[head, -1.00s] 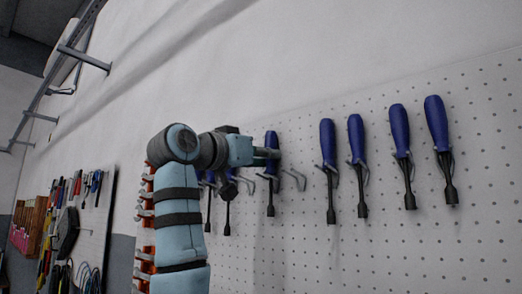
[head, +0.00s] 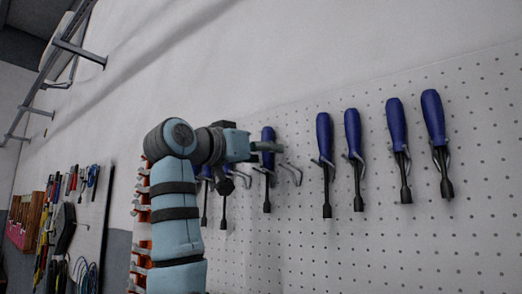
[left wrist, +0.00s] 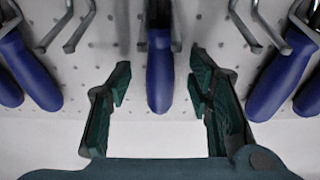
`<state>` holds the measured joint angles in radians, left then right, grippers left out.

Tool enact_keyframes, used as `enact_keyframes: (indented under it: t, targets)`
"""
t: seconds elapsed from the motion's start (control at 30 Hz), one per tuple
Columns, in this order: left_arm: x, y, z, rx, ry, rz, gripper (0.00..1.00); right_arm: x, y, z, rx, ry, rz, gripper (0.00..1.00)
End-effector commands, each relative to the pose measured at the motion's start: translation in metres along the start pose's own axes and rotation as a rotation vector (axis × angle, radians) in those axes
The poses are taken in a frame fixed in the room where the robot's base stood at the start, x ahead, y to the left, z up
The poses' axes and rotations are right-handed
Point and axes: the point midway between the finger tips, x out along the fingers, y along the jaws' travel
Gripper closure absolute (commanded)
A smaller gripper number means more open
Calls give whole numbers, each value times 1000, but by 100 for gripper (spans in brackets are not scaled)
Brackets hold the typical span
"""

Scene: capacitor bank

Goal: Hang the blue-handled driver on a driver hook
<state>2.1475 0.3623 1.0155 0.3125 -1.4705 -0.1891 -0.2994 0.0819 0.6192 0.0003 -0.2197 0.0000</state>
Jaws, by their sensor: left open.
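A blue-handled driver (head: 268,170) hangs upright on the pegboard by my left gripper (head: 266,147). In the head view a finger crosses in front of its handle. In the left wrist view my left gripper (left wrist: 160,82) is open, with one finger on each side of the blue handle (left wrist: 160,75) and visible gaps between. An empty driver hook (head: 292,173) sticks out just right of this driver. Empty hooks also show in the left wrist view on both sides of the handle, at left (left wrist: 80,25) and right (left wrist: 240,25). My right gripper is not in view.
Several more blue-handled drivers hang to the right, the nearest (head: 325,160) beyond the empty hook. Others hang to the left, partly behind my arm. The pegboard (head: 330,245) is bare below. A second tool board (head: 90,220) stands at far left.

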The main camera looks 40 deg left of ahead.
Motion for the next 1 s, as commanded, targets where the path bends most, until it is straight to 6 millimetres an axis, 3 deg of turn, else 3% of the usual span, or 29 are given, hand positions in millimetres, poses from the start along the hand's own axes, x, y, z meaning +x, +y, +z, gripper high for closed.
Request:
enact_keyframes:
  t: [0.17,0.4,0.53,1.0]
  targets:
    - [-21,-1,-1,1,4,-2,53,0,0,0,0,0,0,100]
    - [-87,-1,0,1,4,-2,53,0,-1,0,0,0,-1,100]
    - [-111,0,0,1,3,-1,53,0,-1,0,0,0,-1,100]
    - [-119,0,0,0,0,-1,53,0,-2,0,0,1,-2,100]
